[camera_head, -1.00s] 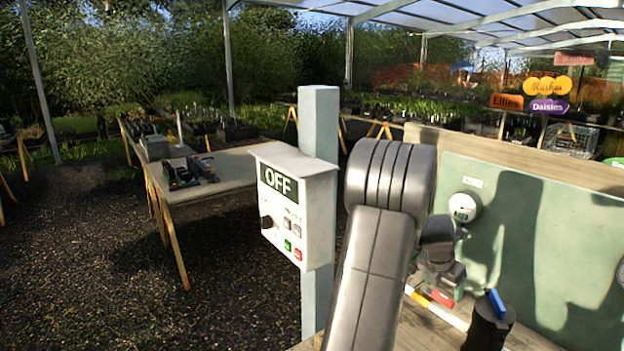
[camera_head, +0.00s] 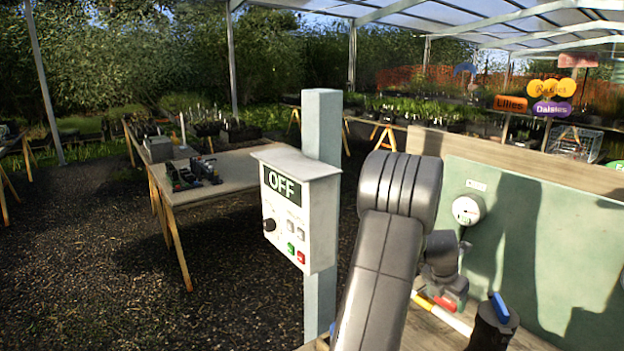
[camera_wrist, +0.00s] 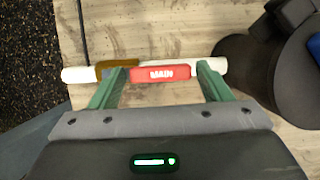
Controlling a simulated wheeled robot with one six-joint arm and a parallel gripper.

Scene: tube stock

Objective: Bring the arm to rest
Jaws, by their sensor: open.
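My gripper (camera_wrist: 162,76) shows in the wrist view with its two green fingers spread apart. A white tube (camera_wrist: 85,74) with a brown-yellow band and a red label reading MAIN lies across the fingertips on the wooden bench top. The fingers overlap the tube in the picture; I cannot tell whether they touch it. In the head view my arm reaches forward over the bench and partly hides my gripper (camera_head: 443,288). The tube (camera_head: 455,323) shows on the bench below it.
A dark cylindrical holder (camera_head: 492,328) with a blue item stands right of the tube. A control box (camera_head: 296,208) reading OFF hangs on a grey post (camera_head: 321,130) left of my arm. A green panel (camera_head: 540,230) with a white round dial rises behind the bench.

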